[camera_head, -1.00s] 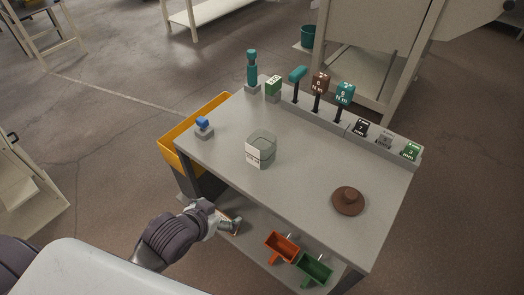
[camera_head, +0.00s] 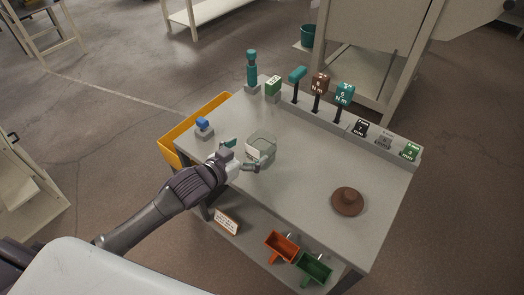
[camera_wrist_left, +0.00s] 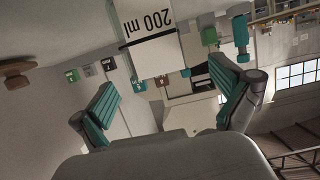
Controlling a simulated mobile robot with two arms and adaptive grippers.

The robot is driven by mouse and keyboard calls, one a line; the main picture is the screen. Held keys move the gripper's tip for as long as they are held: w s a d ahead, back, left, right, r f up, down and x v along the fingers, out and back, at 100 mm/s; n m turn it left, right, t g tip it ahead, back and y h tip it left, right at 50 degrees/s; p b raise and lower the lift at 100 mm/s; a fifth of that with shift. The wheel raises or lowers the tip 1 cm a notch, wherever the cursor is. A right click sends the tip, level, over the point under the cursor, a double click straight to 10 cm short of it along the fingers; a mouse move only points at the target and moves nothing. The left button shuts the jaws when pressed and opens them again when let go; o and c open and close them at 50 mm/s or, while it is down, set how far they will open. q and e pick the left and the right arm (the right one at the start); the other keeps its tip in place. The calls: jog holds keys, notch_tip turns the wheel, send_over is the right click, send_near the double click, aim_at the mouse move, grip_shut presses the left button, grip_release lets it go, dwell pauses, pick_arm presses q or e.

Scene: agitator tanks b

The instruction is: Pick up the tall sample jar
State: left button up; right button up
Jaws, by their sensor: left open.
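The sample jar (camera_head: 265,145) is a clear, greenish glass with a white label, standing upright on the grey table. In the left wrist view the jar's label (camera_wrist_left: 147,20) reads "200 ml" and appears upside down, at the top, beyond the fingertips. My left gripper (camera_head: 243,156) is open just left of the jar, with its fingers pointing at it. In the left wrist view the two teal-padded fingers of the left gripper (camera_wrist_left: 163,75) are spread with nothing held between them. The gripper partly hides the jar's lower left side in the head view. My right gripper is not in view.
The grey table (camera_head: 310,185) also holds a brown hat-shaped piece (camera_head: 348,201), a blue-topped piece (camera_head: 204,127), a teal bottle-like piece (camera_head: 252,70) and a rear rack (camera_head: 340,124) of labelled tools. A yellow bin (camera_head: 180,150) stands at left. Orange (camera_head: 282,246) and green (camera_head: 314,268) scoops lie below.

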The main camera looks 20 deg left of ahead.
aim_at(268, 138)
pick_arm(q)
jog(key=shift+d+r+p+x, duration=0.15)
jog(key=shift+p+x, duration=0.1)
jog(key=shift+x, duration=1.25)
jog(key=shift+d+r+p+x, duration=0.15)
jog(key=shift+p+x, duration=0.1)
jog(key=shift+x, duration=1.25)
jog(key=shift+s+a, duration=0.1)
jog(key=c, duration=1.2)
